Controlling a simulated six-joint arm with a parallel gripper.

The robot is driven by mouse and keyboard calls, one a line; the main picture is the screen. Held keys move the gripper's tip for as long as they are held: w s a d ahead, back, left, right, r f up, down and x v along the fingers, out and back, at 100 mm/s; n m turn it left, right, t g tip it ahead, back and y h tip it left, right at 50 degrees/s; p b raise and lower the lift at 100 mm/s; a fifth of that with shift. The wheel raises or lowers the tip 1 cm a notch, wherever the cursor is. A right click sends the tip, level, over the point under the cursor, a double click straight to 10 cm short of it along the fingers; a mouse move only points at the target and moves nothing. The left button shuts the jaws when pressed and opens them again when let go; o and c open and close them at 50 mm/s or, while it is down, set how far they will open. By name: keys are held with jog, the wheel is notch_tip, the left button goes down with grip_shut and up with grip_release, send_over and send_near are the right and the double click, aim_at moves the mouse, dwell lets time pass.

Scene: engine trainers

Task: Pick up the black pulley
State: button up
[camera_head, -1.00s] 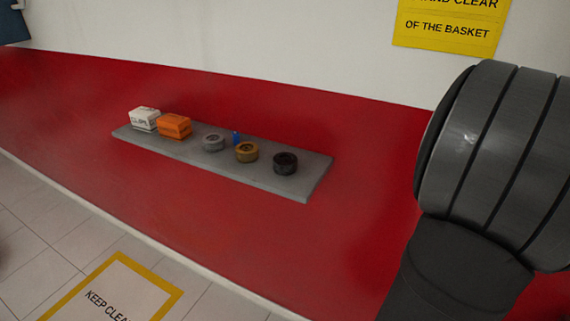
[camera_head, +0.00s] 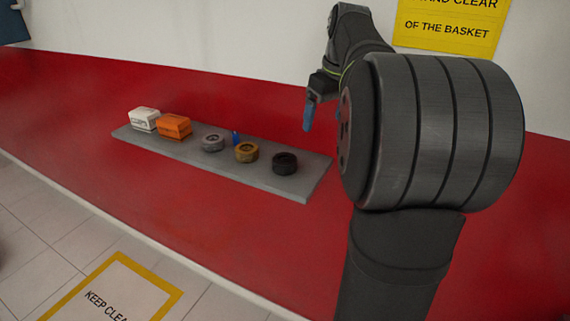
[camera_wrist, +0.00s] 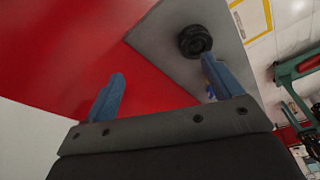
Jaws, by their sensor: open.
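The black pulley (camera_head: 285,163) sits on the right part of a grey shelf (camera_head: 312,180) in the head view. In the wrist view the black pulley (camera_wrist: 195,41) shows at the top, beyond the tip of the right-hand blue finger. My gripper (camera_head: 307,116) is above the shelf and to the upper right of the pulley in the head view, apart from it. The wrist view shows my gripper (camera_wrist: 162,72) open, with its two blue fingers spread and nothing between them. One finger hides part of the shelf there.
A gold pulley (camera_head: 246,152), a small blue item (camera_head: 235,138), a grey pulley (camera_head: 213,142), an orange box (camera_head: 174,126) and a white box (camera_head: 144,119) stand left of the black pulley. A red and white wall is behind the shelf. The shelf's right end is clear.

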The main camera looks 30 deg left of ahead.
jog(key=s+a+r+n, duration=0.3)
jog(key=a+r, duration=0.1)
jog(key=a, duration=0.2)
send_over(285, 159)
jog(key=d, duration=0.1)
jog(key=shift+g+h, duration=0.4)
notch_tip(285, 159, down, 12)
jog(key=shift+s+d, duration=0.1)
jog(key=shift+w+a+f, duration=0.1)
jog(key=shift+a+f, duration=0.1)
jog(key=shift+f, duration=0.65)
jog(key=shift+w+a+f, duration=0.1)
jog(key=shift+a+f, duration=0.05)
jog(key=shift+f, duration=0.75)
jog(key=shift+a+f, duration=0.2)
jog(key=shift+f, duration=0.65)
jog(key=shift+r, duration=0.1)
jog(key=c, duration=1.4)
